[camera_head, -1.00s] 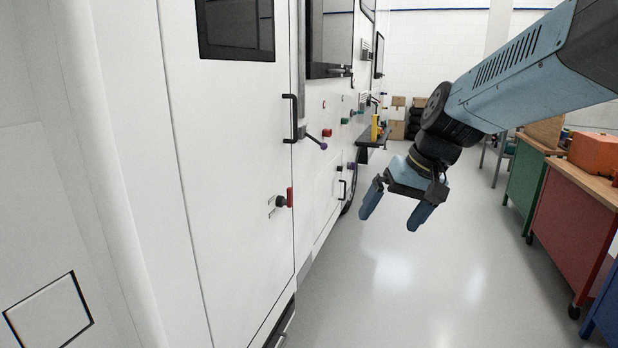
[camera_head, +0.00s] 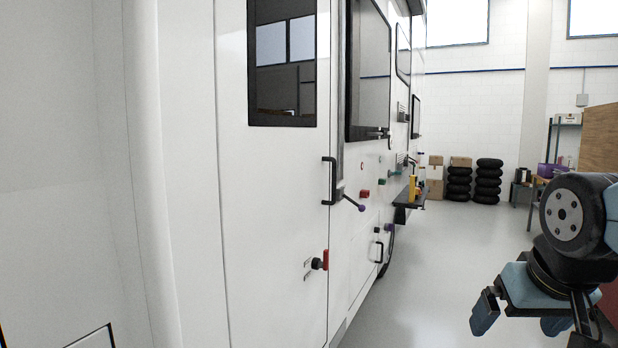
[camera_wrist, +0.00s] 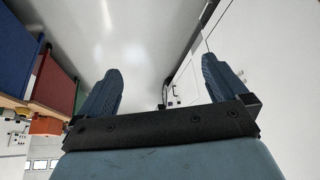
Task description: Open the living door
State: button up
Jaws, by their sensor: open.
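The white living door (camera_head: 270,200) is on the side of the motorhome, left of centre in the head view. It has a dark window (camera_head: 282,65) and a black vertical bar handle (camera_head: 330,181) near its right edge. The door looks shut. A red knob or latch (camera_head: 325,260) sits lower, near the same edge. My gripper (camera_head: 520,322) is at the lower right, open and empty, well clear of the door.
A lever with a purple knob (camera_head: 361,208) juts out right of the handle. Further along, a small shelf (camera_head: 408,198) with a yellow item sticks out from the motorhome. Tyre stacks (camera_head: 488,180) and boxes (camera_head: 436,172) stand at the back. The grey floor (camera_head: 445,260) between is clear.

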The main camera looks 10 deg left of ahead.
aim_at(272, 68)
jog(key=k, duration=0.65)
jog(key=u, duration=0.35)
jog(key=i, duration=1.65)
jog(key=z, duration=0.4)
